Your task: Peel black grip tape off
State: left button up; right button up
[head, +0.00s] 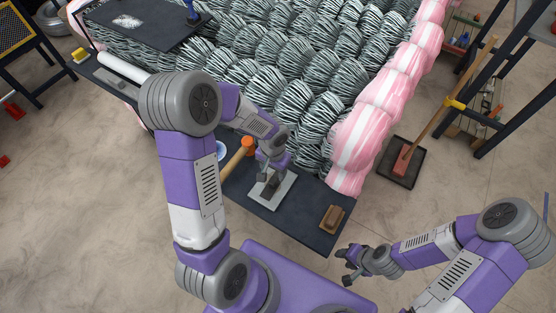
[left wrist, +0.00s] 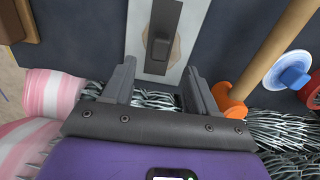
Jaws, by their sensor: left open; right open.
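A pale plate (head: 286,192) lies on the dark bench top near its front edge. A dark strip (left wrist: 167,16) runs along the plate in the left wrist view, with a small raised black block (left wrist: 160,48) over a beige patch near its end. Whether the strip or the block is the grip tape I cannot tell. My left gripper (head: 268,170) is over the plate; in the left wrist view its open, empty fingers (left wrist: 158,82) point toward the block, one on each side of its line. In the head view it hides part of the plate. My right gripper (head: 346,267) is open and empty, off the bench's front.
An orange-headed mallet (head: 247,143) with a wooden handle lies left of the plate, beside a blue-and-white round item (head: 221,150). A brown block (head: 332,217) sits at the bench's right corner. Wire mesh rolls (head: 300,95) and a pink-striped wrap (head: 365,130) rise behind.

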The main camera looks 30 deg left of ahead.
aim_at(273, 180)
pick_arm(q)
jog(key=f, duration=0.2)
jog(key=f+b, duration=0.1)
jog(key=f, duration=0.1)
jog(key=f+b, duration=0.1)
jog(key=f, duration=0.1)
jog(key=shift+s+f, duration=0.3)
jog(key=shift+s, duration=0.1)
jog(key=shift+c, duration=0.4)
jog(key=c, duration=1)
